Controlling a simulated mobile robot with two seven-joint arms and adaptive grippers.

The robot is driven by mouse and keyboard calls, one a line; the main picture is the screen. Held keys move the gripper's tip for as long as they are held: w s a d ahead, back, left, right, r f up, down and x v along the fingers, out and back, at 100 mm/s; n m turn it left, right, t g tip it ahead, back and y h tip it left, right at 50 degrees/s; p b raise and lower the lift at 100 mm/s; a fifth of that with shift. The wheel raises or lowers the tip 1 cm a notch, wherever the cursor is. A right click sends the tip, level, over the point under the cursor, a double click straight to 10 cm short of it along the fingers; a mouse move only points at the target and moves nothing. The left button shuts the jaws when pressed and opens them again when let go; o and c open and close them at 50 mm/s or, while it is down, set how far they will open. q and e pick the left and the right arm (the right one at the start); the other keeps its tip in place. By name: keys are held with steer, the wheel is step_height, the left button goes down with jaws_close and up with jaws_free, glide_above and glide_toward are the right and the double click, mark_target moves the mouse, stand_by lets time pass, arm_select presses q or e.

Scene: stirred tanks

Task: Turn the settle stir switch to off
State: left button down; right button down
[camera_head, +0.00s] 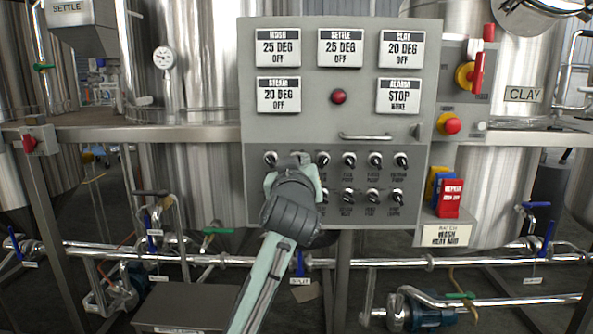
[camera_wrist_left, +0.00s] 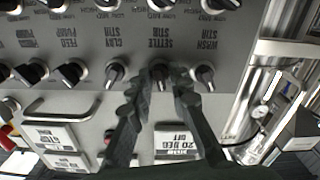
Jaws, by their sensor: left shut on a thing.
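My left gripper (camera_head: 291,161) reaches up to the panel from below. In the wrist view its fingertips (camera_wrist_left: 169,80) are on either side of this knob and shut on it. In the head view the gripper covers most of the knob. The knob's exact pointing is hard to read between the fingers. My right gripper is in neither view.
The wash stir knob (camera_wrist_left: 204,76) and clay stir knob (camera_wrist_left: 115,73) sit close on either side. More knobs fill the rows. A bar handle (camera_head: 365,137), a red button (camera_head: 338,96) and several display cards are above. Pipes and valves run below.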

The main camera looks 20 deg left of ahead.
arm_select(q)
steer(key=shift+n, duration=1.5)
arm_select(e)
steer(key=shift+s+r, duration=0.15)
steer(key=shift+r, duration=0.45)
arm_select(q)
steer(key=shift+r, duration=0.1)
steer(key=c, duration=1.6)
jaws_free()
steer(key=shift+c, duration=0.2)
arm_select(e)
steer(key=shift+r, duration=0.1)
